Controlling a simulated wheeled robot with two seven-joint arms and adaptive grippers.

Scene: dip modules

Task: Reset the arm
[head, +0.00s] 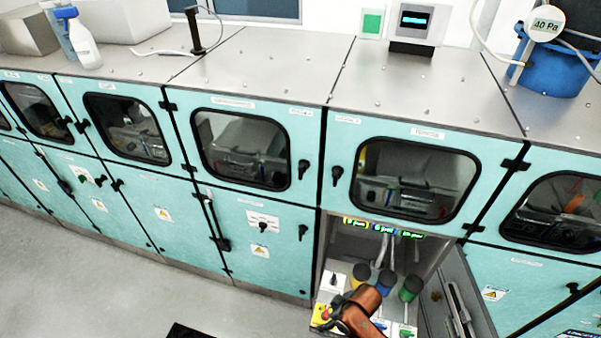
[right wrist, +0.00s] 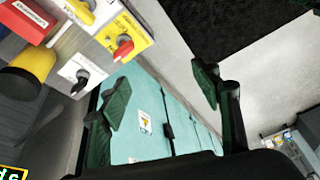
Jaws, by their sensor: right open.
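My right arm (head: 364,304) reaches in at the bottom of the head view, in front of an open lower compartment. My right gripper (right wrist: 158,95) is open in the right wrist view, with two dark green finger pads apart and nothing between them. A yellow box with a red rotary switch (right wrist: 123,48) is up and left of the fingers, apart from them. A white box with a black rotary switch (right wrist: 82,77) is beside it. In the head view the gripper is small and partly hidden by the arm. My left gripper is not in view.
The compartment holds a yellow (head: 361,273), a blue (head: 386,284) and a green cylinder (head: 410,288) under coloured labels. Its open door (head: 462,292) stands at the right. Teal cabinets (head: 250,215) line the wall. Grey floor (head: 95,275) is clear at the left, except a black mat (head: 190,332).

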